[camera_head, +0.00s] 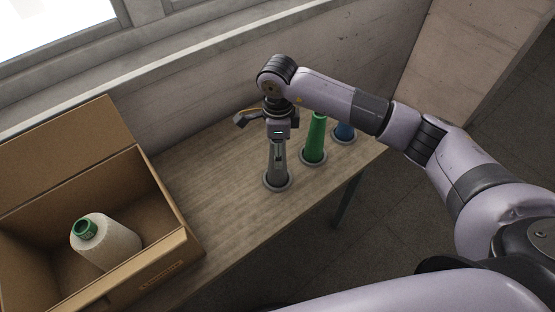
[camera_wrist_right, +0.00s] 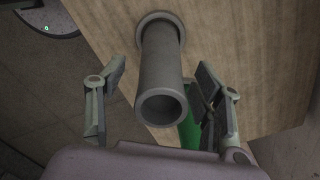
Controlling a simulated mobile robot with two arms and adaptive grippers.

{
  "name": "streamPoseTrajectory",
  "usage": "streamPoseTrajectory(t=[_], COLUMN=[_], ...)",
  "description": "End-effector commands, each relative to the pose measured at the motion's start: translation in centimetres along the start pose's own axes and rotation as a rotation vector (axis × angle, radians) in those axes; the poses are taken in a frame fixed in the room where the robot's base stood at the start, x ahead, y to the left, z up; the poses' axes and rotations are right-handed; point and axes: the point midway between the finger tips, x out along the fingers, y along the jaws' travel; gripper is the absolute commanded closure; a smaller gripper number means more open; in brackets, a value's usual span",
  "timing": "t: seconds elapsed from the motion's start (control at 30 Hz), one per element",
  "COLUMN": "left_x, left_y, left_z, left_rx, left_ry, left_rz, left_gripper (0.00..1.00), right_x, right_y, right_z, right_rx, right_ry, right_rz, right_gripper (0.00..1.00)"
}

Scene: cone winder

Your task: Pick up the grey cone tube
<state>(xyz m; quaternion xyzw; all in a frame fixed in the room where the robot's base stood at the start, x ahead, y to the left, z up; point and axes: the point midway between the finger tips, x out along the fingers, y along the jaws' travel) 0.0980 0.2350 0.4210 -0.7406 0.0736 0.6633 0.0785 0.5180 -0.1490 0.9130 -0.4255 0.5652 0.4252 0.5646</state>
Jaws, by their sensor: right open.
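The grey cone tube (camera_head: 277,166) stands upright in a round holder (camera_head: 277,182) near the front edge of the wooden table. In the right wrist view the grey cone tube (camera_wrist_right: 160,85) points its open end toward the camera, between the two fingers. My right gripper (camera_head: 278,150) is above and around the upper part of the tube. In the wrist view my right gripper (camera_wrist_right: 163,102) is open, with a finger on each side and visible gaps to the tube. My left gripper is not in view.
A green cone tube (camera_head: 315,138) and a blue one (camera_head: 344,132) stand in holders to the right of the grey one. An open cardboard box (camera_head: 180,215) at the left holds a white yarn cone (camera_head: 113,241). A wall closes off the table's back.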

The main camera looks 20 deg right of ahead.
Motion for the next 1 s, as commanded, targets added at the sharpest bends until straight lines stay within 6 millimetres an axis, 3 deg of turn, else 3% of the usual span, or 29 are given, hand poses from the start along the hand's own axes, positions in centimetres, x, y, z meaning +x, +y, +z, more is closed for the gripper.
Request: streamPoseTrajectory(t=[0.2, 0.43, 1.0], left_x=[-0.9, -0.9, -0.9], left_y=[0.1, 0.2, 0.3], left_z=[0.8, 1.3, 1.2], left_rx=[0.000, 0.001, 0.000], left_ry=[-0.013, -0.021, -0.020], left_rz=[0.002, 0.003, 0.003], left_gripper=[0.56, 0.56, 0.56], right_x=[2.3, 2.5, 2.4], right_y=[0.0, -0.1, -0.1], right_z=[0.1, 0.1, 0.1], right_rx=[0.000, -0.001, 0.000], right_ry=[0.000, -0.001, -0.001], right_rz=[0.001, -0.001, 0.000], right_gripper=[0.39, 0.39, 0.76])
